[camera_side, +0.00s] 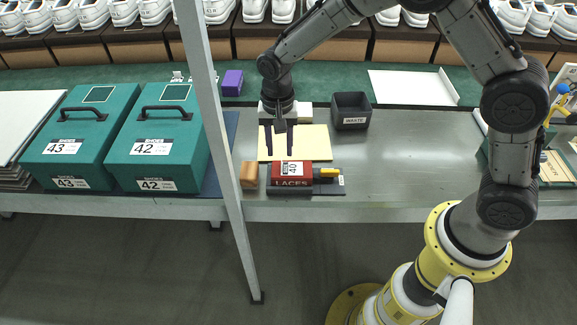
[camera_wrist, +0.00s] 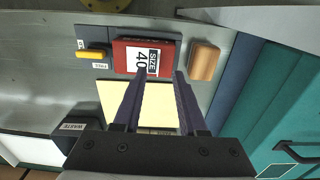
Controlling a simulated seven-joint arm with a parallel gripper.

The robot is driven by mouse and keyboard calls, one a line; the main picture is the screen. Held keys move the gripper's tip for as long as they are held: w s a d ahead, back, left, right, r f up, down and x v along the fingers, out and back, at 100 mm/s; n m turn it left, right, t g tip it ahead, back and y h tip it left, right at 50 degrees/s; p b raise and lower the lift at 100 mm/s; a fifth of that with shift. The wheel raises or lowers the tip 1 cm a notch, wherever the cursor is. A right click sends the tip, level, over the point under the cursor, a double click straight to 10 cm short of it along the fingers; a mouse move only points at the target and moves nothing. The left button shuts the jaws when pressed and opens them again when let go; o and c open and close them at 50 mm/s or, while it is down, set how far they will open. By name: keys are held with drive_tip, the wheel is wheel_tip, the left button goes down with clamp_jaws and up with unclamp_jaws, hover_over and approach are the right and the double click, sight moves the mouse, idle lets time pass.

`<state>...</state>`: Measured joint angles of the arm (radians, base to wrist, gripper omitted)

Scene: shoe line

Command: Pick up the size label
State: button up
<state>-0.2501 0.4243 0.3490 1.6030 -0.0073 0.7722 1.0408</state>
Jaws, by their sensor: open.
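The size label (camera_side: 292,168) is a white card marked 40, lying on the red laces box (camera_side: 291,180) at the front of the bench. In the wrist view the size label (camera_wrist: 147,62) reads SIZE 40 on the red box (camera_wrist: 122,56). My gripper (camera_side: 279,151) points down above the cream sheet, behind the red box, with its two dark fingers apart and nothing between them. In the wrist view the fingertips of my gripper (camera_wrist: 160,77) appear just short of the label, the left one overlapping its near edge in the picture. Contact is not visible.
A tan block (camera_side: 249,175) sits left of the red box and a yellow-handled item (camera_side: 327,173) right of it. The cream sheet (camera_side: 318,147) lies behind. A dark waste bin (camera_side: 351,112) and green shoe boxes (camera_side: 157,150) flank the area.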

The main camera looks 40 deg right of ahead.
sight(282, 163)
wheel_tip(282, 163, down, 5)
drive_tip(key=shift+d+f, duration=0.1)
drive_tip(key=shift+d, duration=0.05)
clamp_jaws()
idle(0.4)
